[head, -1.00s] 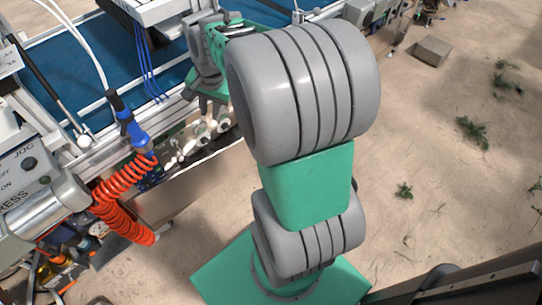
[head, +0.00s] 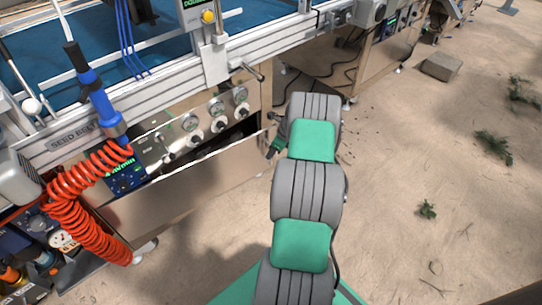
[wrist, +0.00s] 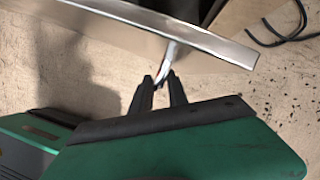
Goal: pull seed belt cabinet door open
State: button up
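The seed belt cabinet door (head: 190,190) is a plain metal panel low on the machine, below the SEED BELT label, in the head view. Its top edge stands out from the gauge panel, with a dark gap behind its right end. In the wrist view the door (wrist: 130,35) crosses the top, with a bright metal edge and a curved metal handle (wrist: 167,62). My gripper (wrist: 160,80) has its two dark fingers apart, with the handle's lower end between or just beyond the tips. I cannot tell if they touch it. In the head view my gripper (head: 273,145) is mostly hidden at the door's right end.
A coiled orange hose (head: 85,200) hangs left of the door. Gauges and knobs (head: 200,125) sit behind and above it. A stone block (head: 441,66) and small plants lie on the sandy floor. The floor to the right is mostly clear.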

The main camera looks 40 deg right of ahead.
jog(key=shift+w+f, duration=0.1)
grip_shut()
jog(key=shift+a, duration=0.2)
dwell(1.2)
